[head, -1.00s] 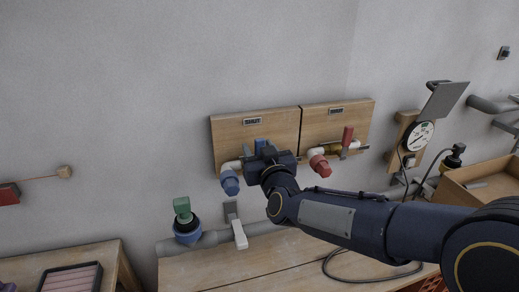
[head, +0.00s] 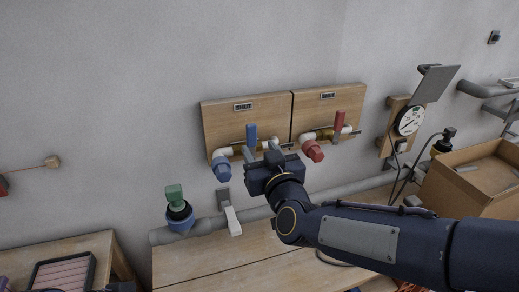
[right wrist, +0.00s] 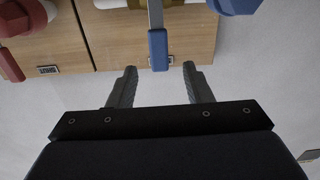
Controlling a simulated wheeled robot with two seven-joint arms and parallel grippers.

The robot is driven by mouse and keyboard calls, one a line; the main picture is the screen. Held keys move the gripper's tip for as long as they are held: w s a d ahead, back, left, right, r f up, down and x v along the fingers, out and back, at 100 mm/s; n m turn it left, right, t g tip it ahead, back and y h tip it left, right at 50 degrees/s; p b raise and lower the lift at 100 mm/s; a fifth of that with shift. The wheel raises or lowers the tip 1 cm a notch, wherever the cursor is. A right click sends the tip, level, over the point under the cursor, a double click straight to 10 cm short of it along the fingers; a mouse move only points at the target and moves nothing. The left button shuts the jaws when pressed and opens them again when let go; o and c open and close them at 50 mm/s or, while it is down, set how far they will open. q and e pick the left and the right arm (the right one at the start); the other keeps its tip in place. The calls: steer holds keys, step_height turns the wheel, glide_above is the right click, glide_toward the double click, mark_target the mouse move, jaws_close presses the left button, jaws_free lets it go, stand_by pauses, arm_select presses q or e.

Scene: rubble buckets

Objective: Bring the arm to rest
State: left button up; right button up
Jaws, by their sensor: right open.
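My right gripper (head: 262,154) is in front of the wooden valve boards, just below and right of the blue valve handle (head: 251,136). In the right wrist view its two fingers (right wrist: 160,88) are apart with nothing between them. The blue handle (right wrist: 158,48) lies beyond the fingertips there and appears apart from them. It stands upright in the head view, on the left board (head: 222,122). The red handle (head: 339,121) stands upright on the right board (head: 350,97). My left gripper is not in view.
A grey pipe (head: 256,214) with a white lever (head: 233,219) and a green-topped valve (head: 175,194) runs below the boards. A pressure gauge (head: 409,121) and a cardboard-coloured box (head: 470,180) stand at the right. A wooden bench (head: 200,262) lies below.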

steer(key=shift+d, duration=0.1)
steer(key=s+d+f+m+g+p, duration=0.2)
steer(key=s+d+g, duration=0.3)
steer(key=d, duration=0.8)
steer(key=s+d+f+m+g+h+p, duration=0.1)
steer(key=s+d+f, duration=0.4)
steer(key=s, duration=0.6)
steer(key=s+d+f+m+g+h, duration=0.2)
steer(key=s+d+f+m+g, duration=0.1)
steer(key=s, duration=0.9)
steer(key=d+f+g, duration=0.1)
steer(key=d+g, duration=0.1)
steer(key=d, duration=0.1)
steer(key=shift+f+m+p, duration=0.3)
steer(key=shift+f+p, duration=0.1)
steer(key=shift+w, duration=0.1)
